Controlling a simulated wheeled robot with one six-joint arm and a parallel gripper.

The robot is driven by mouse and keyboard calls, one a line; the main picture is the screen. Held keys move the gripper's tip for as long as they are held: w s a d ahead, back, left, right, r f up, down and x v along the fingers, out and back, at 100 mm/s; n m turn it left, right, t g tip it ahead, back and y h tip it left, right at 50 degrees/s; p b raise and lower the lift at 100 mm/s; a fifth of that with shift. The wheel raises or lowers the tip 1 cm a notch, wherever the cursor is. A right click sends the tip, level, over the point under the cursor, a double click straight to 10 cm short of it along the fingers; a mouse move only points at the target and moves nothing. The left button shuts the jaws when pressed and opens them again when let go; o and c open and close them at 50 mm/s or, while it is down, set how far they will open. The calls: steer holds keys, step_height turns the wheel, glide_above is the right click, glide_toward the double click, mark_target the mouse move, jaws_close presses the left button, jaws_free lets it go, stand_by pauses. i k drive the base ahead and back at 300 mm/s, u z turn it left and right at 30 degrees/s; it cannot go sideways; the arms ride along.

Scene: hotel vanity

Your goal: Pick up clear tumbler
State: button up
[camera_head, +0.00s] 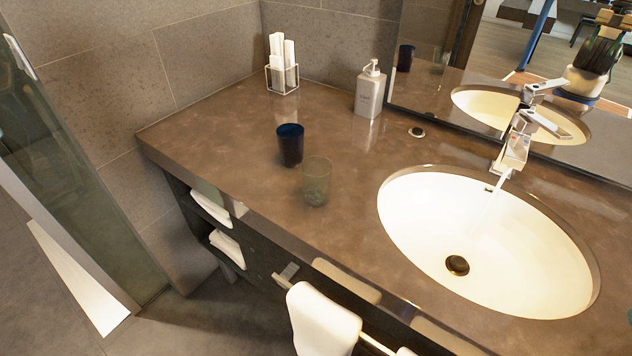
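The clear tumbler (316,182) stands upright on the brown vanity counter (240,135), near its front edge and left of the sink. It is see-through with a greenish tint. A dark blue tumbler (290,146) stands upright just behind it and to its left, with a small gap between them. My gripper is not in view, and nothing touches the clear tumbler from in front.
The white oval sink (480,215) with a chrome faucet (513,145) is at right. A soap dispenser (369,92) and a wire holder (282,78) stand at the back. A white towel (322,322) hangs below the front edge. The counter left of the tumblers is clear.

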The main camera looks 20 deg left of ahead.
mark_target(316, 171)
steer(key=k, duration=0.5)
steer(key=z, duration=2.85)
steer(key=k, duration=1.2)
steer(key=u, duration=2)
